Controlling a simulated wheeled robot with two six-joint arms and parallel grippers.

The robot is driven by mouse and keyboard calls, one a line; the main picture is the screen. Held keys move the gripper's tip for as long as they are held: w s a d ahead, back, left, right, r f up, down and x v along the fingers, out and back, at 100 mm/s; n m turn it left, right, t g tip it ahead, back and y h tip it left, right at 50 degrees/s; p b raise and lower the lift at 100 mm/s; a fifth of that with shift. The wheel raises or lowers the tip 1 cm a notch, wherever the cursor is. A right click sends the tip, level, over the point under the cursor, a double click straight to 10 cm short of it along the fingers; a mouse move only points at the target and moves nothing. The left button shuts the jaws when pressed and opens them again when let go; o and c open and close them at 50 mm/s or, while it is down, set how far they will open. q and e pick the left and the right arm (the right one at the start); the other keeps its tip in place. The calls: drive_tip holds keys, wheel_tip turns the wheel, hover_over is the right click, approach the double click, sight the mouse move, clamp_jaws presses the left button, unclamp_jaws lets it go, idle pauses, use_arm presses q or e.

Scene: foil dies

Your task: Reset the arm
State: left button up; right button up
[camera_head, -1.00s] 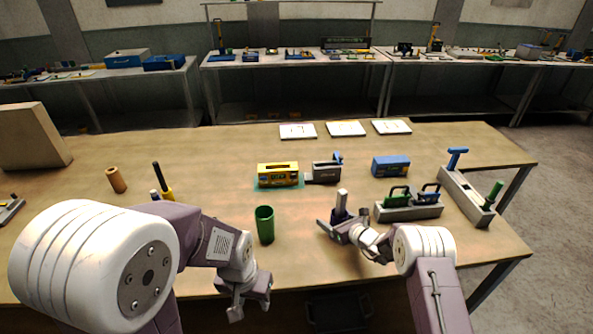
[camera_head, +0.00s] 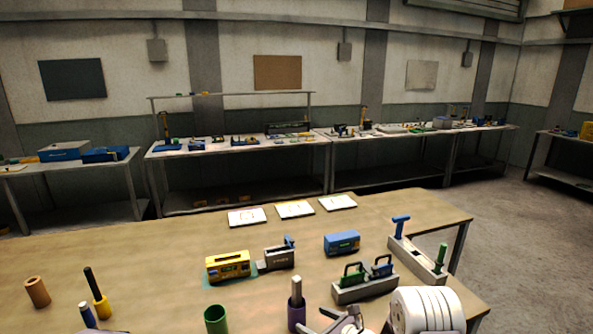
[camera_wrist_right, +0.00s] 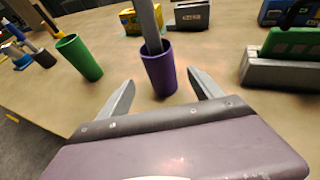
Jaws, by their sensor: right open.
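My right gripper (camera_head: 345,317) is at the bottom edge of the head view, to the right of a purple cup (camera_head: 296,316) with a grey rod (camera_head: 296,287) standing in it. In the right wrist view my right gripper (camera_wrist_right: 160,80) is open and empty. The purple cup (camera_wrist_right: 158,72) with the rod (camera_wrist_right: 149,25) stands upright ahead of the spread fingers, apart from them. My left gripper is out of view.
On the wooden table (camera_head: 150,255), a green cup (camera_head: 216,319) stands left of the purple one. A grey holder with green and blue handles (camera_head: 365,286) is close right of my gripper. A yellow box (camera_head: 228,266) and a blue box (camera_head: 342,243) stand farther back.

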drive_tip(key=shift+n+t+y, duration=0.3)
drive_tip(key=shift+n+t, duration=0.1)
drive_tip(key=shift+n, duration=0.3)
drive_tip(key=r, duration=0.5)
drive_tip(key=w+a+r, duration=0.1)
drive_tip(key=r, duration=0.2)
drive_tip(key=shift+w+a, duration=0.1)
drive_tip(key=s+a+r+n+g+y, duration=0.1)
drive_tip(key=s+a+r+n+g, duration=0.15)
drive_tip(key=s+n, duration=0.35)
drive_tip(key=s+a+r+n+g, duration=0.2)
drive_tip(key=s+n+g, duration=0.15)
drive_tip(key=s, duration=0.45)
drive_tip(key=s+d+f+n+g+h, duration=0.35)
drive_tip(key=s+n, duration=0.25)
drive_tip(key=s, duration=0.4)
drive_tip(key=s+d+f+n+h, duration=0.2)
drive_tip(key=s+d+n+h, duration=0.1)
drive_tip(key=d+n, duration=0.2)
drive_tip(key=s+d+f+n+h, duration=0.2)
drive_tip(key=d+f+n+h, duration=0.1)
drive_tip(key=d, duration=0.6)
drive_tip(key=n+h, duration=0.1)
drive_tip(key=n, duration=0.1)
drive_tip(key=shift+s+d+f+n, duration=0.15)
drive_tip(key=shift+s+d+n, duration=0.1)
drive_tip(key=shift+s+n, duration=0.15)
